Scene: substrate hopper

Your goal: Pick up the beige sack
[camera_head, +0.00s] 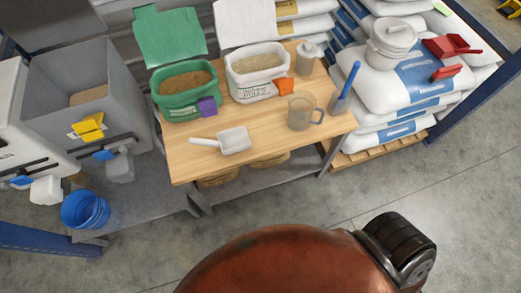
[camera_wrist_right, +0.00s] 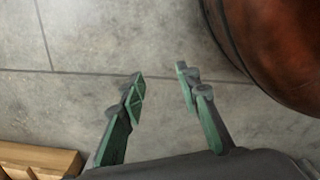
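On the wooden table, a cream-beige open-topped sack or bin (camera_head: 258,77) with a dark printed label holds pale grains; an orange clip or scoop sits at its front right. Below the tabletop, tan bundles (camera_head: 218,180) show partly on the lower shelf, mostly hidden by the table; I cannot tell which of these is the beige sack. My right gripper (camera_wrist_right: 160,84) is open and empty above the bare concrete floor in the right wrist view. It is not in the head view. My left gripper is in neither view.
Stacked white sacks (camera_head: 392,82) on a pallet are to the right. A blue bucket (camera_head: 84,210) is left. The front floor is open.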

